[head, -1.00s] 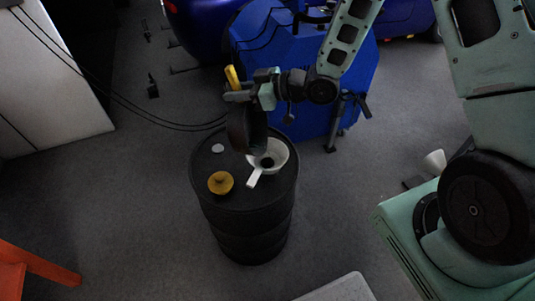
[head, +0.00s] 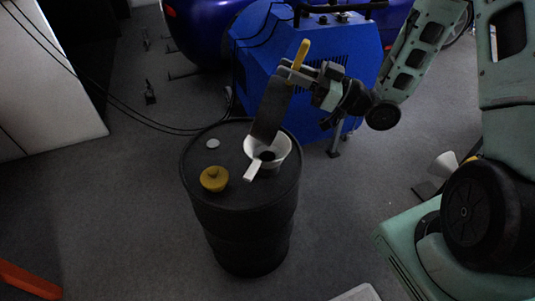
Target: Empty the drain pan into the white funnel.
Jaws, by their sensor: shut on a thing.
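The white funnel (head: 279,151) sits on top of the black drum (head: 235,200), its handle pointing to the lower left. My gripper (head: 297,70) is above and behind the funnel, shut on the yellow handle (head: 301,53) of the dark drain pan (head: 271,108). The pan is tilted steeply, nearly on edge, with its lower edge over or just at the funnel's back left rim. I cannot tell whether it touches the funnel. The inside of the pan and any liquid cannot be made out.
A yellow-brown cap (head: 214,178) and a small white disc (head: 213,144) lie on the drum top. A blue machine (head: 262,65) stands close behind the drum. A white cabinet (head: 40,90) is at left, an orange object (head: 28,281) at lower left. Grey floor is clear around the drum.

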